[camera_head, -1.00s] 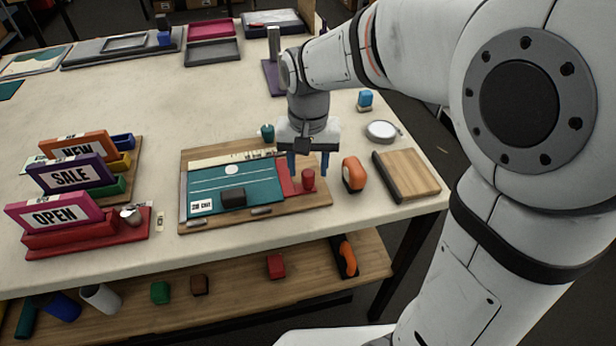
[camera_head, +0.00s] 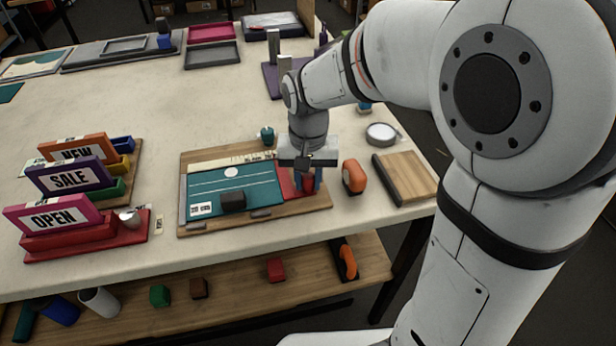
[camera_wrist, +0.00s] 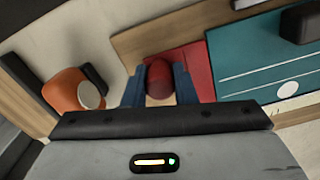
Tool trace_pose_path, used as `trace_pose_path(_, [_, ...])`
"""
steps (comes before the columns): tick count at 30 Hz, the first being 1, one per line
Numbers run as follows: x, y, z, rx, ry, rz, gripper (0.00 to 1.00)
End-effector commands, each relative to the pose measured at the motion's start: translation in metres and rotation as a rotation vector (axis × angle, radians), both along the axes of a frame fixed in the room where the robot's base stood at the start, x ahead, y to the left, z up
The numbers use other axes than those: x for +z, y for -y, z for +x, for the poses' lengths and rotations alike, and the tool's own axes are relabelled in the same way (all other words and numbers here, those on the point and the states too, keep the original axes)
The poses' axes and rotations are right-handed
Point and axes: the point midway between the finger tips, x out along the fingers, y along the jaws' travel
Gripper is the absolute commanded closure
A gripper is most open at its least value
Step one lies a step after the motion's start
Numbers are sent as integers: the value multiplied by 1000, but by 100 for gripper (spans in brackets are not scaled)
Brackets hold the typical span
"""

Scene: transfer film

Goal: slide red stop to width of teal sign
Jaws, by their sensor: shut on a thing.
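The teal sign (camera_head: 252,186) lies flat on a wooden board (camera_head: 195,230), with a black block (camera_head: 233,201) on it. The red stop (camera_head: 288,184) is at the sign's right side in the head view. In the wrist view its flat red plate (camera_wrist: 198,68) lies against or very near the teal sign (camera_wrist: 258,58); I cannot tell if they touch. My gripper (camera_head: 305,182) is down over the stop. In the wrist view its blue fingers (camera_wrist: 160,88) stand on both sides of the stop's red knob (camera_wrist: 160,76), shut on it. The knob is mostly hidden in the head view.
An orange-and-black tool (camera_head: 354,178) stands just right of the board, and a wooden block with a dark edge (camera_head: 408,175) lies further right. A teal knob-like object (camera_head: 267,135) is behind the board. SALE and OPEN sign holders stand at left.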

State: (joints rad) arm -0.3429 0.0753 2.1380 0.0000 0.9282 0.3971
Motion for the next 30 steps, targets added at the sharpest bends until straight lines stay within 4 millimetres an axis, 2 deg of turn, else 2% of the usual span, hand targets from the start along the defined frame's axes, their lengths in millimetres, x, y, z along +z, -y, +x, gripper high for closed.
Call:
trace_pose_path(4, [0,0,0,0,0,0,100])
trace_pose_path(19, [0,3,1,-1,0,0,100])
trace_pose_path(20, [0,3,1,-1,0,0,73])
trace_pose_path(27, [0,3,1,0,0,0,54])
trace_pose_path(30, [0,3,1,0,0,0,54])
